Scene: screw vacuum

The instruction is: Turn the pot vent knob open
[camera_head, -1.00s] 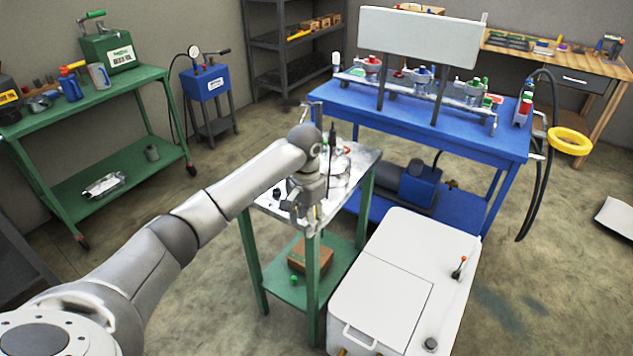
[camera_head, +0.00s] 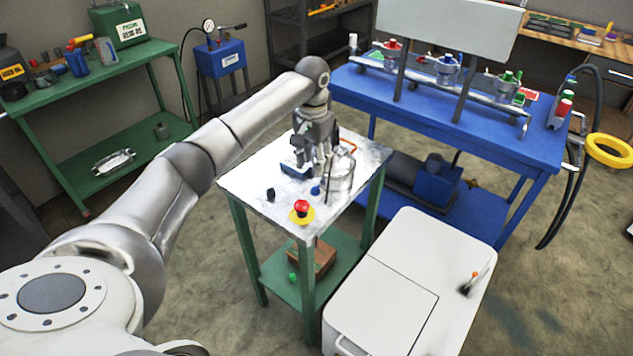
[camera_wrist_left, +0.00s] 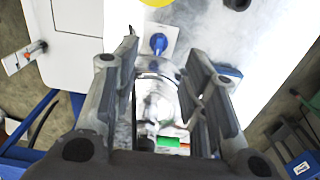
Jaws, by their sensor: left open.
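A clear pot (camera_head: 342,178) stands on the small white-topped table, beside my left gripper. A small blue knob (camera_head: 315,190) shows at the pot's near side. In the left wrist view a blue knob (camera_wrist_left: 158,43) stands on a light plate, just beyond the gap between my fingers, with the shiny clear pot (camera_wrist_left: 155,100) below it in the picture. I cannot tell for sure that this knob is the vent knob. My left gripper (camera_head: 321,172) points down over the table with its fingers (camera_wrist_left: 160,62) spread and nothing held. My right gripper is not in view.
A red button on a yellow base (camera_head: 301,210) and a small dark block (camera_head: 270,194) sit near the table's front. A white cabinet (camera_head: 395,265) and a blue bench (camera_head: 500,140) stand to the right.

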